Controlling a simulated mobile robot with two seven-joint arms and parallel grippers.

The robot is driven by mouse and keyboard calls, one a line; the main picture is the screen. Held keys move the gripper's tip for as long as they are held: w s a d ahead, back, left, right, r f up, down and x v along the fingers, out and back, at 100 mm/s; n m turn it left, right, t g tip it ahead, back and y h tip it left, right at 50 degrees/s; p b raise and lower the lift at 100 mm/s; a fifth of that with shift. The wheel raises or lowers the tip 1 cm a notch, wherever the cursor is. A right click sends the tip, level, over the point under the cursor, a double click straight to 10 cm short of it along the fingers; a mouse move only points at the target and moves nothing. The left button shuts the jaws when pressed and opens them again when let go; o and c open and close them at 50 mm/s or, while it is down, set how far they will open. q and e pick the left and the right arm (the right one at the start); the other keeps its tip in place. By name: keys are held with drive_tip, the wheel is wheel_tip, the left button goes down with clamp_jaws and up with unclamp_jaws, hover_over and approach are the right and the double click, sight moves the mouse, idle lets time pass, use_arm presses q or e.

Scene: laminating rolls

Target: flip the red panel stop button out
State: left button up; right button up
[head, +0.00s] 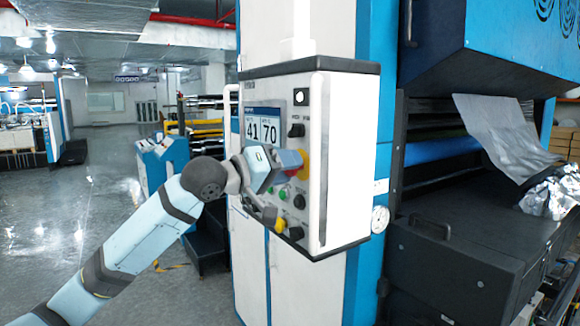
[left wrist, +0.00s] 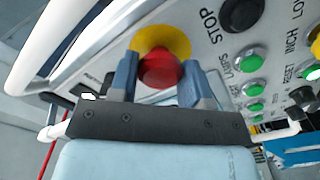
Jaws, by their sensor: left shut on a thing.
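The red stop button (left wrist: 161,70) sits on a yellow round base on the control panel (left wrist: 213,28) in the left wrist view. My left gripper (left wrist: 158,75) has one finger on each side of the red button and is shut on it. In the head view my left gripper (head: 290,160) is up against the panel face, right of the screen, with the yellow base (head: 304,163) just showing beside it. The right gripper is in neither view.
Several green buttons (left wrist: 253,62) and black knobs (head: 296,130) lie close to the gripper. The panel box (head: 345,155) has white side handles (head: 318,160). A dark machine housing (head: 470,260) with crumpled foil (head: 550,190) stands to the right. The floor (head: 95,200) at left is open.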

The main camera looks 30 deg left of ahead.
use_arm(q)
drive_tip(key=o, duration=1.3)
drive_tip(key=shift+s+a, duration=0.1)
drive_tip(key=shift+s, duration=0.15)
drive_tip(key=b+v, duration=0.6)
drive_tip(key=v, duration=0.8)
drive_tip(key=shift+w, duration=0.1)
